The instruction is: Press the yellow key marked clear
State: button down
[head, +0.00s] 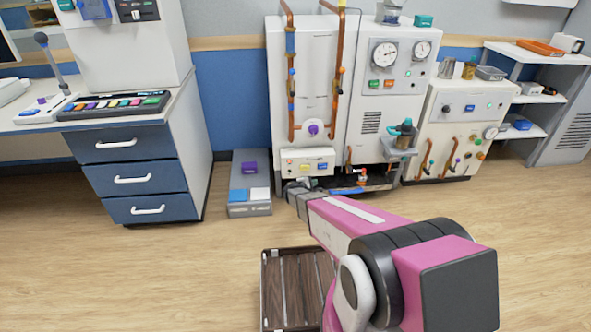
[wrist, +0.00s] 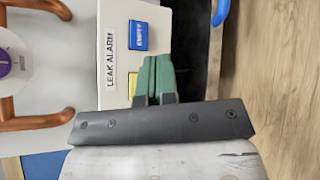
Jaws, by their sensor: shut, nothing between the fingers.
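The leak alarm panel (head: 307,161) is a white box low on the large white cabinet in the head view. In the wrist view the panel (wrist: 116,22) appears turned sideways, with a "LEAK ALARM" label and a blue key (wrist: 139,35) marked "EMPTY". A yellow key (wrist: 133,88) shows only as a sliver beside my fingers; its marking is hidden. My gripper (wrist: 158,58) is shut and empty, its green fingers together in front of the panel and overlapping the yellow key. Contact cannot be told. In the head view my gripper (head: 297,186) is just below the panel.
Copper pipes (head: 290,85) run down the cabinet on both sides above the panel. A grey box (head: 250,206) stands on the floor to the left. A blue-handled part (head: 346,190) lies right of my gripper. A brown slatted crate (head: 270,290) is nearer on the floor.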

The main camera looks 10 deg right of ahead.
jog(key=shift+w+a+f+n+t, duration=0.25)
jog(key=shift+w+a+f+n, duration=0.1)
jog(key=shift+a, duration=0.25)
jog(key=shift+w+a+f+n+t, duration=0.25)
jog(key=shift+w+a+f+n, duration=0.1)
jog(key=shift+a, duration=0.25)
jog(key=shift+w, duration=0.1)
send_near(309, 168)
jog(key=shift+w+d+f, duration=0.25)
jog(key=shift+w+d, duration=0.2)
jog(key=shift+d, duration=0.3)
jog(key=shift+w+d+f, duration=0.25)
jog(key=shift+w+d, duration=0.2)
jog(key=shift+d, duration=0.3)
jog(key=shift+w+d+f, duration=0.25)
jog(key=shift+w+d, duration=0.2)
jog(key=shift+d, duration=0.35)
jog(key=shift+w, duration=0.1)
jog(key=shift+w, duration=0.3)
jog(key=shift+w, duration=0.45)
dwell(0.4)
jog(key=shift+s, duration=0.85)
